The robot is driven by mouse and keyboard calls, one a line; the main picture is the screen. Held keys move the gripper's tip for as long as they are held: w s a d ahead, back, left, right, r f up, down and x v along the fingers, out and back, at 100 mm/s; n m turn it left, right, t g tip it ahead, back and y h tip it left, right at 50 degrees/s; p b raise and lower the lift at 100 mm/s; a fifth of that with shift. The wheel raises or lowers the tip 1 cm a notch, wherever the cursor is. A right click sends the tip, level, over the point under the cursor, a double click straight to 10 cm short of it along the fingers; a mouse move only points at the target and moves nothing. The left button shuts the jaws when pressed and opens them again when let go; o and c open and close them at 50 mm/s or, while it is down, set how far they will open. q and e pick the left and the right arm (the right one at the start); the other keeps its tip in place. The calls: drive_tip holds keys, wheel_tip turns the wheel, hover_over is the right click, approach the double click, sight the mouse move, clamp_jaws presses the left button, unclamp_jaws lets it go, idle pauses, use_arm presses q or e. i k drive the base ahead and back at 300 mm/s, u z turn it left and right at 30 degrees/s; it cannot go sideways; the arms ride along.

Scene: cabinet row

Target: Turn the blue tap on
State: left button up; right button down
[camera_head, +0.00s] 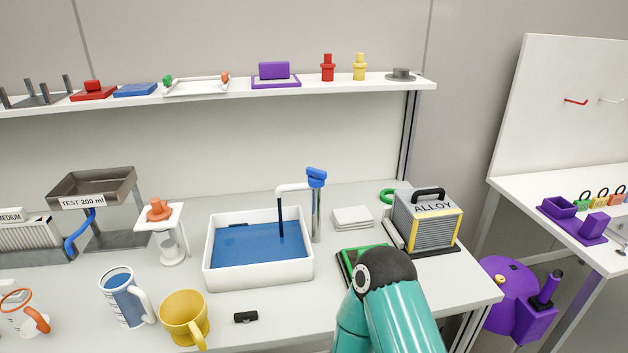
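The tap has a blue handle (316,177) on top of an upright silver post (316,216), at the back right corner of a white basin (211,265). The handle sits slightly tilted on the post. A white spout (292,187) reaches left over the basin. A thin dark blue column (281,214) runs from the spout's end down to the blue surface (250,245) in the basin; I cannot tell whether it is water or a pipe. Neither of my grippers is in view. Only a teal arm link of mine shows at the bottom, right of centre.
A grey ALLOY box (426,224) stands right of the tap, with white tiles (352,218) between. A blue-striped mug (122,298), a yellow mug (184,318) and a small black block (246,317) stand in front. A shelf (350,84) with several items runs above.

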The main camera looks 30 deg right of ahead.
sight(316, 174)
drive_tip(key=u, duration=1.55)
drive_tip(key=k, duration=1.2)
drive_tip(key=z, duration=1.25)
drive_tip(key=i, duration=1)
